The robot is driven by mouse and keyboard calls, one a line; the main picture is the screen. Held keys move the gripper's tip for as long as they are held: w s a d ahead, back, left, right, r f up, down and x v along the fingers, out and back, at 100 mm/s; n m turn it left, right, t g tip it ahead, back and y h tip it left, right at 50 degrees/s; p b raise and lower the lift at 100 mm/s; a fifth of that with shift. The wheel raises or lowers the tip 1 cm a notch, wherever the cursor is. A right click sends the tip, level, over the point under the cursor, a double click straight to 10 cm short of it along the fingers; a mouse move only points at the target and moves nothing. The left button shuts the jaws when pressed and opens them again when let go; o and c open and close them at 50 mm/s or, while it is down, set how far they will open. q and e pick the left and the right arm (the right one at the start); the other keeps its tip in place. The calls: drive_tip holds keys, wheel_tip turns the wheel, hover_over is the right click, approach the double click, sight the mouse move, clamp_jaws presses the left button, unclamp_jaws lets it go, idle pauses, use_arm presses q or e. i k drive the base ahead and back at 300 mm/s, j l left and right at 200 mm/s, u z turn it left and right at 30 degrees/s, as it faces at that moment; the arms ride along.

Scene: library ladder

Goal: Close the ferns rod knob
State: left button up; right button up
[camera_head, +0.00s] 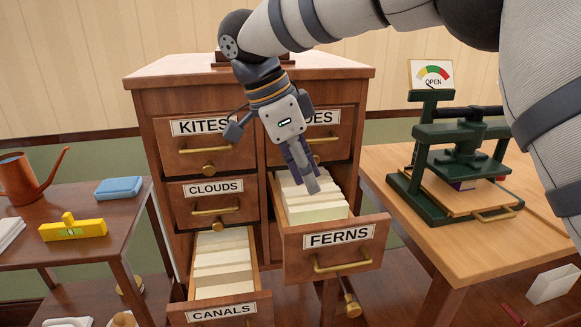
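The ferns drawer (293,262) is pulled out at the right of the wooden card cabinet, with white cards (318,211) inside and a brass handle under its FERNS label (339,236). A brass knob on a rod (352,307) hangs below its front and sticks out toward me; I take this to be the ferns rod knob. My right gripper (311,187) points down over the cards at the back of this drawer, above and behind the knob, apart from it. Its fingers overlap in this view, so their opening is unclear. My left gripper is out of view.
The canals drawer (222,311) is also open, at lower left. The clouds drawer (212,189) and kites drawer (203,127) are shut. A table with a green press (465,160) stands right; a side table with a watering can (28,178) stands left.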

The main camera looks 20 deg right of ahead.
sight(353, 310)
drive_tip(key=k, duration=1)
